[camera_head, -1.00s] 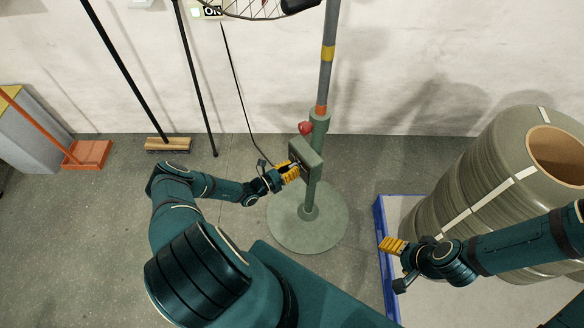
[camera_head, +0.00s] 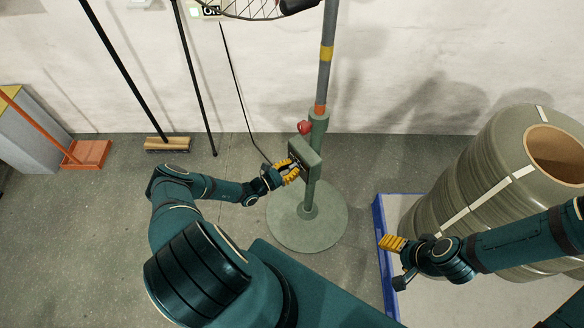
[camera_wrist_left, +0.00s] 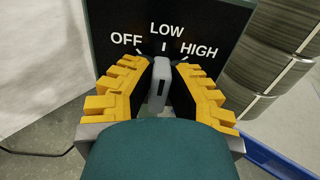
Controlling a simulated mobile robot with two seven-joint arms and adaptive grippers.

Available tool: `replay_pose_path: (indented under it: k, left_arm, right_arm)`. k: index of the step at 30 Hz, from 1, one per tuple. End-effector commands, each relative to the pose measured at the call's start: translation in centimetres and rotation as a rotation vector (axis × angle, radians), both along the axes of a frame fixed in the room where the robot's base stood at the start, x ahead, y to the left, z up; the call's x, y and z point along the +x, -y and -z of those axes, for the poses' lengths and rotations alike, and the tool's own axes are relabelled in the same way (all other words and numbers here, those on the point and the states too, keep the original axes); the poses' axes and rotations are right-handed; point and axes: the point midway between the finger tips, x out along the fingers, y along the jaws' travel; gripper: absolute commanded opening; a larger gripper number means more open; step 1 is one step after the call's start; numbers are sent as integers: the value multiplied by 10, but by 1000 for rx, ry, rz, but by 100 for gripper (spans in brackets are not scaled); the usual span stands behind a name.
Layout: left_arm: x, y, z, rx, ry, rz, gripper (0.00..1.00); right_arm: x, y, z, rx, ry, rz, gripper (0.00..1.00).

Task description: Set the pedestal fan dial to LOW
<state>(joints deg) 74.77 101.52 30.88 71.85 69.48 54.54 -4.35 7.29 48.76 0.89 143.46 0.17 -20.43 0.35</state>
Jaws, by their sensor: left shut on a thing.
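The pedestal fan's grey-green control box (camera_head: 305,157) is on the post in the head view. In the left wrist view its dark dial face (camera_wrist_left: 215,22) reads OFF, LOW and HIGH from left to right. The grey dial knob (camera_wrist_left: 159,80) stands nearly upright, its top end toward the LOW mark. My left gripper (camera_head: 289,169) is at the box, its yellow fingers shut on the knob from both sides in the left wrist view (camera_wrist_left: 160,88). My right gripper (camera_head: 392,245) is away from the fan, beside the large roll; its finger gap is not clear.
The fan's round base (camera_head: 285,228) is on the floor, with a red knob (camera_head: 304,127) on the post. A large wrapped roll (camera_head: 470,180) stands on a blue-edged pallet (camera_head: 381,225) at right. A broom (camera_head: 167,144) and an orange dustpan (camera_head: 88,154) are at left.

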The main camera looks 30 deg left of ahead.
Motion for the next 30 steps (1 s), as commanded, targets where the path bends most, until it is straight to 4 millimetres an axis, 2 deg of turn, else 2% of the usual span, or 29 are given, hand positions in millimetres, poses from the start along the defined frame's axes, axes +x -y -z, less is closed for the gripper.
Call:
replay_pose_path:
  k: [4,5,6,7,16,20,30]
  left_arm:
    - [1,1,0,-1,1,1,0]
    - [1,1,0,-1,1,1,27]
    - [1,1,0,-1,1,1,41]
    - [1,1,0,-1,1,1,46]
    - [0,0,0,-1,0,0,46]
    - [-8,-4,0,-1,-1,-1,46]
    - [-68,-30,0,-1,-1,-2,46]
  right_arm:
    - [0,0,0,0,0,0,66]
    - [0,0,0,0,0,0,66]
    - [0,0,0,0,0,0,66]
    - [0,0,0,0,0,0,66]
    - [0,0,0,0,0,0,66]
    - [0,0,0,0,0,0,66]
    - [0,0,0,0,0,0,66]
